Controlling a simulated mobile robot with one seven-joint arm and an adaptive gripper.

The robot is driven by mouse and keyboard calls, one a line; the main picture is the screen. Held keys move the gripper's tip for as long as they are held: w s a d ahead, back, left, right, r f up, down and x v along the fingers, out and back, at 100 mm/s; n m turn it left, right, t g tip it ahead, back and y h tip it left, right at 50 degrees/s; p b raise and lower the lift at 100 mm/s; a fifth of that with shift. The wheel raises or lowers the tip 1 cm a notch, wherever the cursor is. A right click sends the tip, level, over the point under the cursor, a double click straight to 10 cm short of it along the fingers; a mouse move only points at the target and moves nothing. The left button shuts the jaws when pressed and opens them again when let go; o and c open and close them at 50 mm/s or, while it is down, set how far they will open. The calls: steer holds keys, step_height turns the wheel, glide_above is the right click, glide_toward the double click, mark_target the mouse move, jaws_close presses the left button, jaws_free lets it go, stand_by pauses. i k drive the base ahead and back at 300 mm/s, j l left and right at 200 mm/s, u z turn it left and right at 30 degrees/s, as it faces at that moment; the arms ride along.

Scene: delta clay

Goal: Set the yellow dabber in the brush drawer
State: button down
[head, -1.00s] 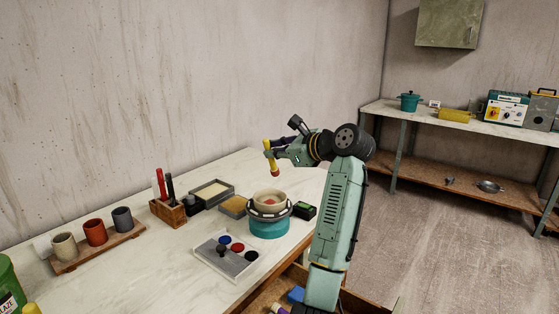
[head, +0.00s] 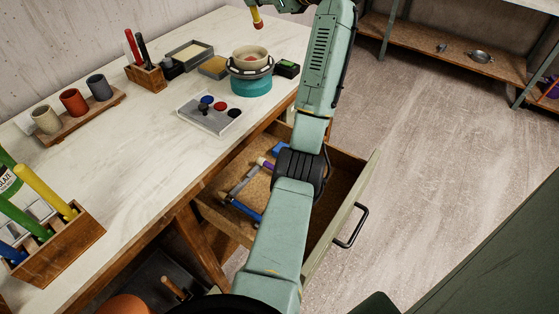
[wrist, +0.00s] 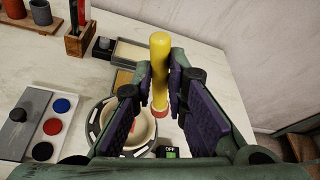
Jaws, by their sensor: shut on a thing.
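The yellow dabber (wrist: 160,60) is upright between the purple pads of my gripper (wrist: 160,90), which is shut on it. Its reddish tip points down, above the table beside the bowl in the wrist view. In the head view only the lower part of the dabber (head: 256,17) shows at the top edge, and most of my gripper is cut off. The open drawer (head: 347,221) is under the table's front edge. It holds a blue-handled tool (head: 244,212), a purple-ended piece and a blue block. My arm hides part of the drawer.
A bowl (head: 250,55) sits on a teal banding wheel (head: 251,86). A paint palette (head: 210,115), a wooden tool holder (head: 146,78) and a cup rack (head: 80,122) stand on the table. The right part of the drawer looks bare.

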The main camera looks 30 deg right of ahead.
mark_target(247, 194)
steer(key=k+l, duration=0.1)
steer(key=l, duration=0.35)
steer(key=k+l, duration=0.1)
steer(key=l, duration=0.35)
steer(key=k+l, duration=0.15)
steer(key=l, duration=0.3)
